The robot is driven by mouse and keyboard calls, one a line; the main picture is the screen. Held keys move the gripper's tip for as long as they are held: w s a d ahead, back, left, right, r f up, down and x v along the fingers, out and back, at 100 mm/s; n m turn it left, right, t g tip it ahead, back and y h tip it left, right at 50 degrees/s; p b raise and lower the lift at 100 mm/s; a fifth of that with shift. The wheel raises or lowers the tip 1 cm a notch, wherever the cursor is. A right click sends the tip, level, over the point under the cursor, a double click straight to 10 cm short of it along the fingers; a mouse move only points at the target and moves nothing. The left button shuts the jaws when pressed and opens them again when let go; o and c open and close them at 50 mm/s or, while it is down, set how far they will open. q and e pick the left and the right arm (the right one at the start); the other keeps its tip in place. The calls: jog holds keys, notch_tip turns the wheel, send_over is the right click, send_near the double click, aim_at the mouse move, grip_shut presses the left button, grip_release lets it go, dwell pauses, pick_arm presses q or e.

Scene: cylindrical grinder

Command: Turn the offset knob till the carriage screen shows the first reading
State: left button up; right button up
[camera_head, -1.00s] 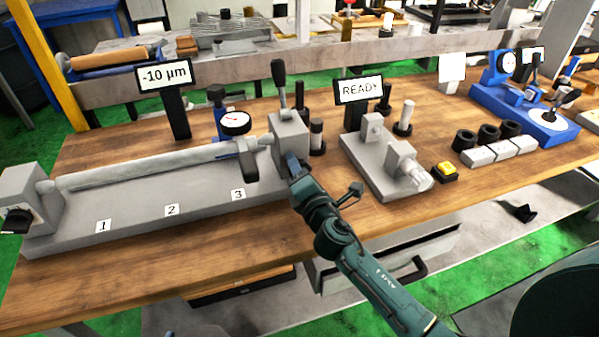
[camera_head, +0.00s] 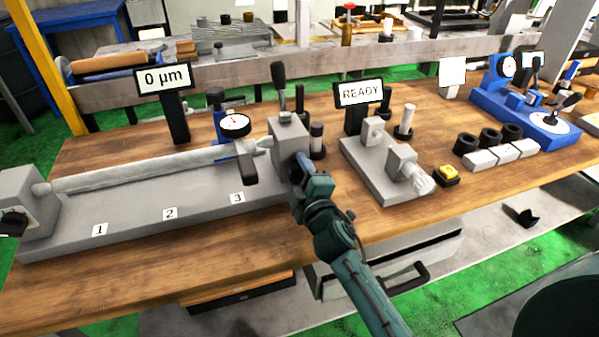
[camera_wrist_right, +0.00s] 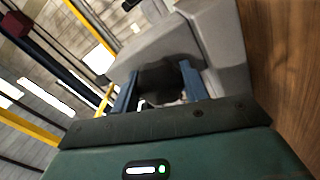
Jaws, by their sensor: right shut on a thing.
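The screen (camera_head: 163,78) at the back left of the bench reads "0 µm". The grey end block (camera_head: 289,135) stands at the right end of a long grey bed that carries a horizontal shaft. My right gripper (camera_head: 302,170) is at the near right side of this block. In the right wrist view my right gripper (camera_wrist_right: 160,88) has its two blue fingers shut on the dark offset knob (camera_wrist_right: 158,78), which sits against the grey block. My left gripper is not in view.
A dial gauge (camera_head: 234,125) stands by the shaft (camera_head: 140,168). A black lever (camera_head: 279,80) rises from the end block. Black rings and grey blocks lie further right. Bare wood lies in front.

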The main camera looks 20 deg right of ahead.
jog(key=shift+m, duration=0.7)
jog(key=o, duration=1)
jog(key=s, duration=1.1)
jog(key=shift+s+d+f+b, duration=0.1)
jog(key=shift+s+d+b, duration=0.1)
jog(key=shift+s+b, duration=0.2)
jog(key=shift+s, duration=0.7)
